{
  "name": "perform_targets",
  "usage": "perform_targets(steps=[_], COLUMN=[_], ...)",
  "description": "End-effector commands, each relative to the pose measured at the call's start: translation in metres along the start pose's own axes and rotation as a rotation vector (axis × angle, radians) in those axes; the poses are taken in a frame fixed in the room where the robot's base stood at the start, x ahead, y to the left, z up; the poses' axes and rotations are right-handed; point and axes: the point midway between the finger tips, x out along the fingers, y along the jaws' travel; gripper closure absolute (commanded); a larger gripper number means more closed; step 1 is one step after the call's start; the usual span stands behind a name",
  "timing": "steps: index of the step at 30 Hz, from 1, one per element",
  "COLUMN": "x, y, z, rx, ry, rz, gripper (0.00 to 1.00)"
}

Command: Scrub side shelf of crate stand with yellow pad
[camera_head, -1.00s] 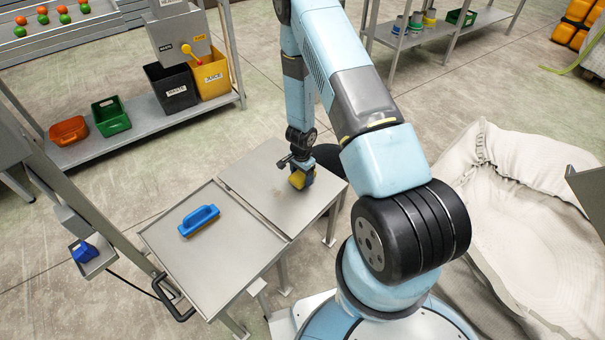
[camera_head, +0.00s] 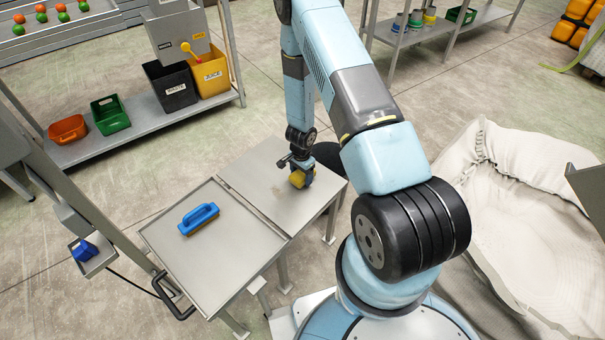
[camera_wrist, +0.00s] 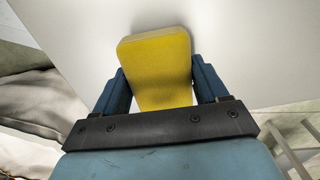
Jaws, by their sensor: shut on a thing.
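The yellow pad (camera_head: 298,179) is between the blue fingers of my gripper (camera_head: 302,176), over the side shelf (camera_head: 262,170) of the crate stand. In the wrist view the yellow pad (camera_wrist: 155,65) sits between the two fingers of my gripper (camera_wrist: 160,90), which are shut on it. The pale surface of the side shelf (camera_wrist: 240,45) fills the background there. The pad is at or very close to the shelf top; I cannot tell if it touches. A faint brownish mark shows on the shelf beside the pad in the head view.
A blue-handled brush (camera_head: 199,219) lies on the adjoining tray top (camera_head: 215,262) to the left. A low rack (camera_head: 165,118) with bins stands behind on the left. A large pale sack (camera_head: 525,215) lies on the right. The shelf's left part is clear.

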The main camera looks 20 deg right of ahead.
Motion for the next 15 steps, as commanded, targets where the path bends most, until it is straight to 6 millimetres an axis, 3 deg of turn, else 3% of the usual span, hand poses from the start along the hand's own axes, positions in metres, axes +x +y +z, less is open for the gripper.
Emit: perform_targets(steps=[15], x=[0.0083], y=[-0.0004], z=[-0.0001], rx=[0.000], ry=[0.000], rz=[-0.001], gripper=[0.66])
